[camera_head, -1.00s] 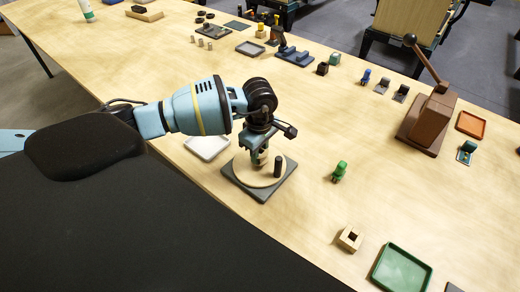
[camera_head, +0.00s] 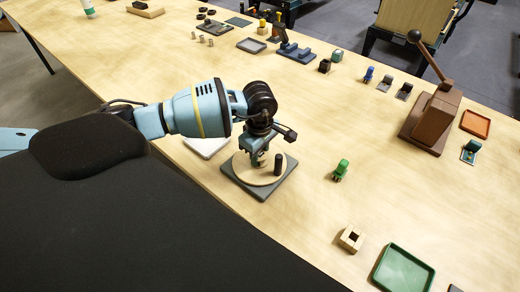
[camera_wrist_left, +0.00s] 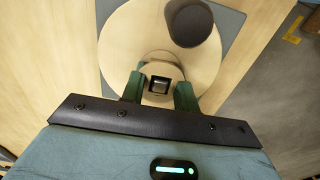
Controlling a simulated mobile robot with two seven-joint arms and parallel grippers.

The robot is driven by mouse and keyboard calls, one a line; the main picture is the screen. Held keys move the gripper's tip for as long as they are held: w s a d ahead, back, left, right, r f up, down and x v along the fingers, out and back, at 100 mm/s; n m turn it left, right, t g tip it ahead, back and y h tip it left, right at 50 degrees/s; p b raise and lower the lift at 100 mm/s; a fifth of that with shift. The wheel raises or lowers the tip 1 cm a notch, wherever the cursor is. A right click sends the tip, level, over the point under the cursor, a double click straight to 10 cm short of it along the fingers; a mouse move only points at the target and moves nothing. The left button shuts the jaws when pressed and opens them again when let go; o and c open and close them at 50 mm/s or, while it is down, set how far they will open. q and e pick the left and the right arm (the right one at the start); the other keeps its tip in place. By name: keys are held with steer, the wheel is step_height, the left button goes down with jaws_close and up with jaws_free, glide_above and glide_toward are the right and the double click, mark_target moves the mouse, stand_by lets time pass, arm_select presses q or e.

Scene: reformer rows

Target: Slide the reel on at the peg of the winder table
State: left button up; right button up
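The winder table (camera_head: 233,185) is a grey square base with a pale round disc on it. A dark upright post (camera_head: 278,165) stands off-centre on the disc and also shows in the left wrist view (camera_wrist_left: 192,24). My left gripper (camera_head: 262,161) points down over the disc. In the left wrist view its two green fingers (camera_wrist_left: 159,92) are on both sides of the small pale round reel (camera_wrist_left: 148,70) and appear to grip it. The reel has a dark square hole with a lighter square face inside, perhaps the peg's top. Its height over the disc is unclear. My right gripper is out of view.
A green figure (camera_head: 341,170), a wooden block with a square hole (camera_head: 351,238) and a green tray (camera_head: 402,272) are to the right. A brown lever press (camera_head: 430,120) stands further right. The table between is clear.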

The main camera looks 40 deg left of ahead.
mark_target(260, 153)
arm_select(q)
steer(key=o, duration=0.4)
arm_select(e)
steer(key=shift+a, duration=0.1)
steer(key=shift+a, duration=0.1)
arm_select(q)
steer(key=shift+r, duration=0.25)
step_height(260, 153, up, 7)
steer(key=shift+r, duration=0.2)
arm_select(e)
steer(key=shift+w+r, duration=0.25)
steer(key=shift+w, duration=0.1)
